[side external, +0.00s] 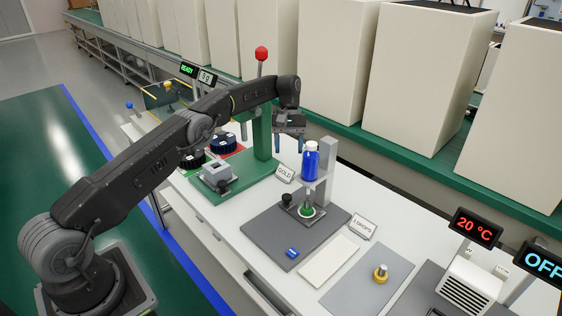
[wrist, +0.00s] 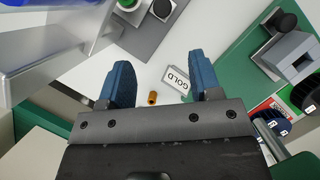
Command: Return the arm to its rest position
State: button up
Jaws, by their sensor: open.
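My gripper (side external: 274,142) hangs from my outstretched arm above the white bench, just left of a blue bottle and in front of the green press column. In the wrist view its two blue fingers (wrist: 160,88) are spread wide with nothing between them. Beyond the fingers a small orange-brown piece (wrist: 153,98) and the GOLD sign (wrist: 176,80) lie on or stand over the white bench top. The gripper is apart from all of these things. No mark of a rest position shows.
The blue bottle (side external: 310,161) stands on a raised holder by a grey post (side external: 327,158). The green column (side external: 262,132) with a red knob (side external: 261,53) is close to my gripper. Tall cream cabinets (side external: 420,70) line the back. Displays (side external: 475,228) stand at the right.

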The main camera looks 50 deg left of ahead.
jog(key=s+d+r+m+t+y, duration=0.1)
jog(key=s+d+r, duration=0.1)
jog(key=r, duration=0.5)
jog(key=s+d+r+m+t, duration=0.1)
jog(key=s+d+r, duration=0.1)
jog(key=r, duration=0.5)
jog(key=s+d+r+m+t+y, duration=0.15)
jog(key=s+d+r, duration=0.25)
jog(key=s+r, duration=0.5)
jog(key=s+d+f+m+t, duration=0.1)
jog(key=s+f+m+t, duration=0.1)
jog(key=s, duration=1)
jog(key=s+d+f+m+t, duration=0.2)
jog(key=s+f+m+t, duration=0.1)
jog(key=s, duration=1)
jog(key=shift+d+f+y, duration=0.25)
jog(key=shift+f+y, duration=0.1)
jog(key=shift+f, duration=0.2)
